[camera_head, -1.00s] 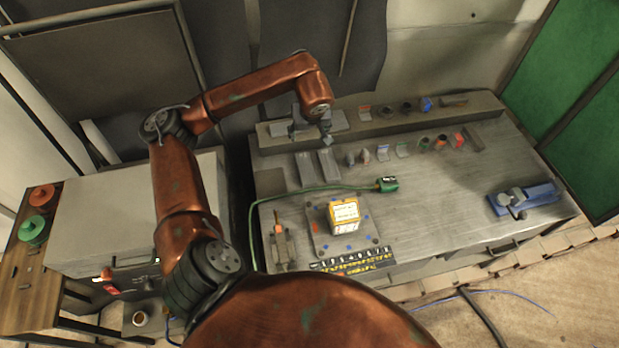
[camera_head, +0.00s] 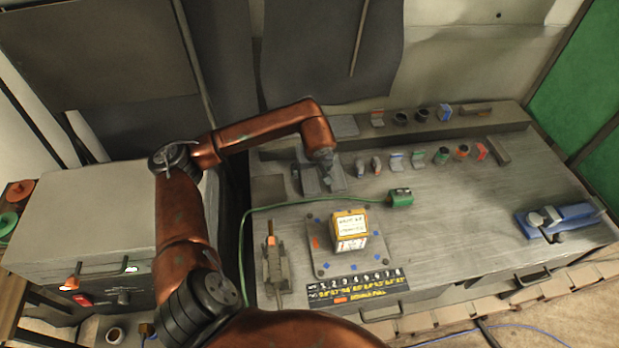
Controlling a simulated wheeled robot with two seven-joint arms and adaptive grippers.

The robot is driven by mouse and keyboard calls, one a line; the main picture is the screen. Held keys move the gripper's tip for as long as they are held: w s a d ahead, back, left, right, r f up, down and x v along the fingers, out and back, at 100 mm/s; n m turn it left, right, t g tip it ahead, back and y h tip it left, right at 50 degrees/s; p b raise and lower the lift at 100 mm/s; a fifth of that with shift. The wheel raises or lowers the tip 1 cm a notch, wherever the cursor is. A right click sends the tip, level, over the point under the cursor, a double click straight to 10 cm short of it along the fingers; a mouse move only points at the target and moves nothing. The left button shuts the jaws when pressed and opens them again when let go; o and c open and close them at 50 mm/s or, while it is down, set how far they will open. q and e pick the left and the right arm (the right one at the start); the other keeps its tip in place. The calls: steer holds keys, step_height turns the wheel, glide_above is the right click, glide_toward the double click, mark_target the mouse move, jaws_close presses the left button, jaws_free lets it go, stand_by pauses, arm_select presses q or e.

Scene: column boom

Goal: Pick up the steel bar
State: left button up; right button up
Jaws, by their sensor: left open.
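My copper-coloured left arm reaches over the steel bench, and its gripper (camera_head: 326,168) points down over two flat grey metal pieces near the back shelf. One flat grey bar (camera_head: 307,181) shows just left of the gripper. Another grey piece (camera_head: 339,181) lies at its right and is partly covered by the fingers. I cannot tell for sure which one is the steel bar, or whether the fingers touch it. The gripper is open, with nothing seen held in it. My right gripper is out of view.
A yellow box (camera_head: 350,226) stands on a plate with coloured spots. A green-cabled connector (camera_head: 400,198) lies behind it. Several small parts line the bench back to the right. A blue vise (camera_head: 560,218) sits at the far right. The bench's right middle is clear.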

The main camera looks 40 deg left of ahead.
mark_target(308, 175)
arm_select(q)
steer(key=x, duration=0.4)
steer(key=shift+s+a, duration=0.1)
steer(key=shift+s, duration=0.1)
steer(key=shift+r, duration=0.1)
steer(key=shift+c, duration=0.5)
jaws_close()
